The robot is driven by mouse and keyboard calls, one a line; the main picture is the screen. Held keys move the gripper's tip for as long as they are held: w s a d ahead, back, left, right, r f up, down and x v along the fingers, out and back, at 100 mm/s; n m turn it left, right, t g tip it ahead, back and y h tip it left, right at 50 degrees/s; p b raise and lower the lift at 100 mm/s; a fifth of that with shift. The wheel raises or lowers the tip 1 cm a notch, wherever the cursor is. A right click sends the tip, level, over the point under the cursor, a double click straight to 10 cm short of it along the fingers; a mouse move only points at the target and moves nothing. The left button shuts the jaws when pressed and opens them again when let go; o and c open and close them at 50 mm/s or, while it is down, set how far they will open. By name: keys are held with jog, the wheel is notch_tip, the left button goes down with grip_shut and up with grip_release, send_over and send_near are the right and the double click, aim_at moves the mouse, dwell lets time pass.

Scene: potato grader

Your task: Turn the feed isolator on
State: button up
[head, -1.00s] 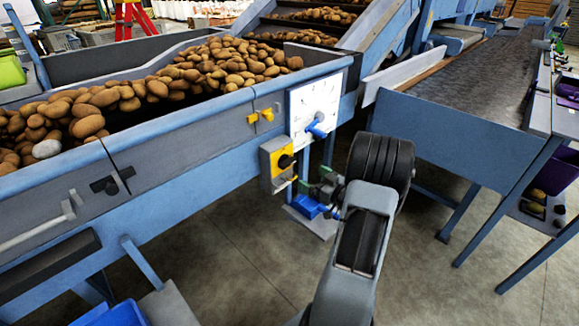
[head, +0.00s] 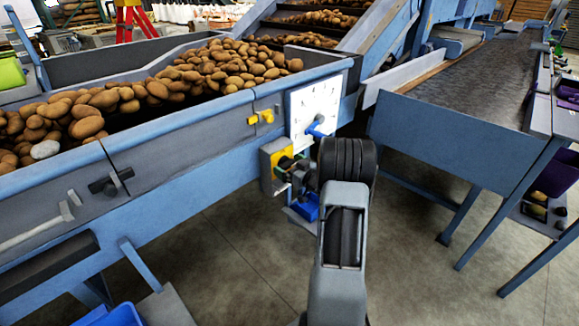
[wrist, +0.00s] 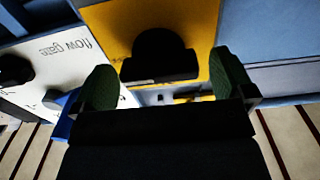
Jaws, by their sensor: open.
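The feed isolator is a grey box with a yellow face (head: 270,151) on the side of the blue hopper, below and left of the white dial plate. In the wrist view its yellow face (wrist: 120,25) fills the top middle, with a black rotary knob (wrist: 160,55) on it. My gripper (head: 288,169) is at the isolator's front in the head view and hides the knob there. In the wrist view my gripper (wrist: 168,88) is open, its green-padded fingers apart on either side of the knob. I cannot tell whether they touch it.
The white flow gate plate (head: 314,103) with a blue pointer (head: 318,127) is close beside the isolator. A yellow latch (head: 262,117) is on the hopper wall. A blue object (head: 306,207) is below. Floor is clear at front right.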

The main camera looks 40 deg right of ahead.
jog(key=shift+c, duration=0.4)
jog(key=c, duration=0.8)
jog(key=shift+f, duration=0.1)
jog(key=shift+c, duration=0.2)
jog(key=shift+n+b, duration=0.3)
jog(key=shift+b, duration=0.05)
jog(key=n+b, duration=0.2)
jog(key=b, duration=0.1)
jog(key=shift+a+f+n, duration=0.1)
jog(key=shift+f+n, duration=0.15)
jog(key=shift+n, duration=0.15)
jog(key=n+b, duration=0.6)
jog(key=b, duration=0.1)
jog(key=shift+a+f+b, duration=0.1)
jog(key=shift+b, duration=0.25)
jog(key=n+b, duration=0.5)
jog(key=b, duration=0.1)
jog(key=shift+n+b, duration=1.5)
jog(key=shift+n, duration=0.3)
